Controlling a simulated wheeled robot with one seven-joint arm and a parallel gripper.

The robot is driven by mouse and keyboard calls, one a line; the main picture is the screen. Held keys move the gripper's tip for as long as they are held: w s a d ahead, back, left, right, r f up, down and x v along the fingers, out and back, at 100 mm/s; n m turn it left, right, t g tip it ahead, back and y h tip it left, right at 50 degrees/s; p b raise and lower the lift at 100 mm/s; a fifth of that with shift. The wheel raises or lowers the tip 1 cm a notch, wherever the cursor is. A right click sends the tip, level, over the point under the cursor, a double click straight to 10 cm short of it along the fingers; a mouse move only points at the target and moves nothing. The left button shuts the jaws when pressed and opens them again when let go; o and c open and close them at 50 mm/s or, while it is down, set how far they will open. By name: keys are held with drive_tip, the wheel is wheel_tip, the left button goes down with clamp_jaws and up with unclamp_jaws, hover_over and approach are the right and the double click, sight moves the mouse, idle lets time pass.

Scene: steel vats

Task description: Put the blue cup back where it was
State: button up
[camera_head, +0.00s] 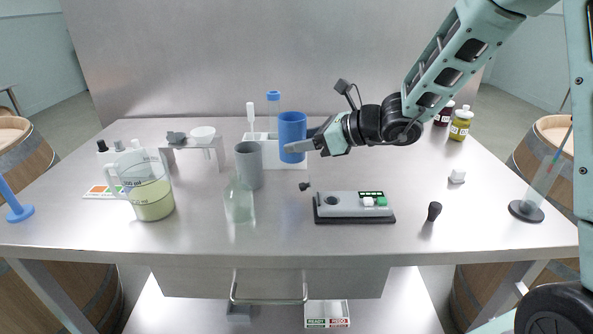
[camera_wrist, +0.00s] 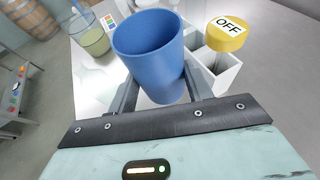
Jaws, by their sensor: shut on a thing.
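The blue cup (camera_head: 292,136) is upright between the fingers of my gripper (camera_head: 316,139), above the back middle of the steel table. In the wrist view the cup (camera_wrist: 152,55) fills the space between both fingers of my gripper (camera_wrist: 158,92), and its open top shows. My gripper is shut on the cup. In the head view the cup hides part of a white rack (camera_head: 262,153) behind it. I cannot tell the cup's exact height above the table.
A grey cup (camera_head: 249,166) and a clear glass bottle (camera_head: 239,201) stand left of my gripper. A jug of yellowish liquid (camera_head: 150,190) is farther left. A grey device (camera_head: 350,204) lies in front. In the wrist view a yellow "OFF" cap (camera_wrist: 227,34) is close beside the cup.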

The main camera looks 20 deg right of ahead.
drive_tip(key=shift+f, duration=3.45)
drive_tip(key=shift+f+b, duration=0.1)
drive_tip(key=shift+b, duration=0.25)
drive_tip(key=shift+f, duration=0.1)
drive_tip(key=o, duration=1.1)
drive_tip(key=shift+o, duration=0.2)
drive_tip(key=shift+s+d+r, duration=0.1)
drive_tip(key=shift+d+r, duration=0.05)
drive_tip(key=shift+r, duration=0.2)
drive_tip(key=v, duration=1.1)
drive_tip(key=shift+s+d+r, duration=0.1)
drive_tip(key=shift+s+d, duration=0.05)
drive_tip(key=shift+s, duration=0.05)
